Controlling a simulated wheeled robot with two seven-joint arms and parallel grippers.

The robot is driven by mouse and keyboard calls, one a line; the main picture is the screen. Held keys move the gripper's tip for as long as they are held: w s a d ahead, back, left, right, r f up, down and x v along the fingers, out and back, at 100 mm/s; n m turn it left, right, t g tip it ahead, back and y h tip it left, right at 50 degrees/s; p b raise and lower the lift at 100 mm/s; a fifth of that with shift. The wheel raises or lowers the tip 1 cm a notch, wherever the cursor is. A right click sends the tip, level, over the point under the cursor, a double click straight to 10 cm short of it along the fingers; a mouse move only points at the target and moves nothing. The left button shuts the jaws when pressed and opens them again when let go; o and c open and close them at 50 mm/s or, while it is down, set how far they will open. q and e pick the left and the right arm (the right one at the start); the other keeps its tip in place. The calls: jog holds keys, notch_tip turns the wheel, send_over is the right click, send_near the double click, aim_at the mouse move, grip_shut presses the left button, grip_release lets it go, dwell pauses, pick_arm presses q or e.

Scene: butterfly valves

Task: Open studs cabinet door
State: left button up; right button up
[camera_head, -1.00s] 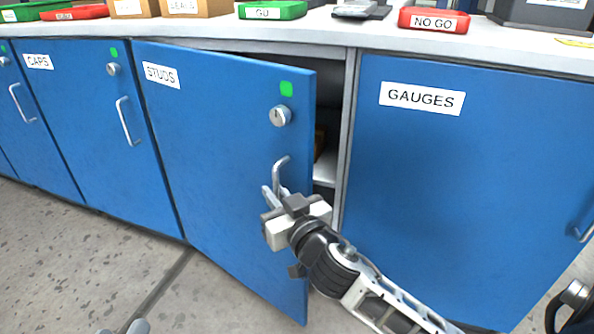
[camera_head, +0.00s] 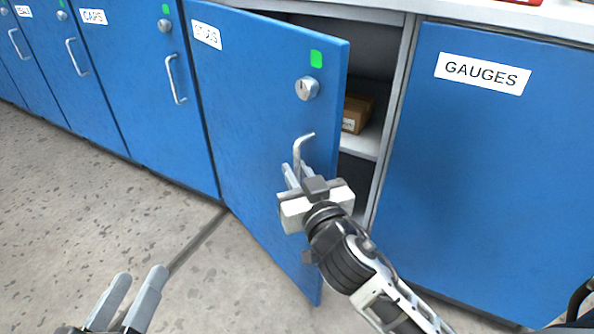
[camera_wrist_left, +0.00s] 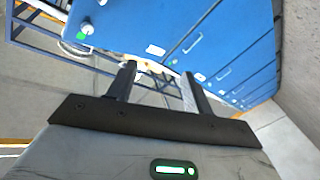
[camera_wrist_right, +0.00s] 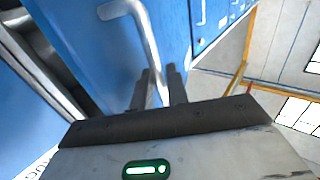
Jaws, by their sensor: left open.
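The blue studs door (camera_head: 255,120) stands partly open, hinged on its left, its right edge swung out from the frame. A round lock (camera_head: 307,88) and a green tag (camera_head: 316,59) sit above its bent metal handle (camera_head: 303,146). My right gripper (camera_head: 297,176) is at the handle's lower part. In the right wrist view the handle (camera_wrist_right: 143,32) runs down between the two close fingers, which are shut on it. My left gripper (camera_head: 128,297) is open and empty, low at the left over the floor; its spread fingers also show in the left wrist view (camera_wrist_left: 160,85).
Inside the cabinet, a brown box (camera_head: 356,112) rests on a shelf (camera_head: 362,141). The closed gauges door (camera_head: 490,180) is to the right, the closed caps door (camera_head: 140,100) to the left. The floor (camera_head: 80,200) in front is clear at left.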

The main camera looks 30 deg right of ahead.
jog(key=s, duration=0.7)
jog(key=shift+a, duration=0.35)
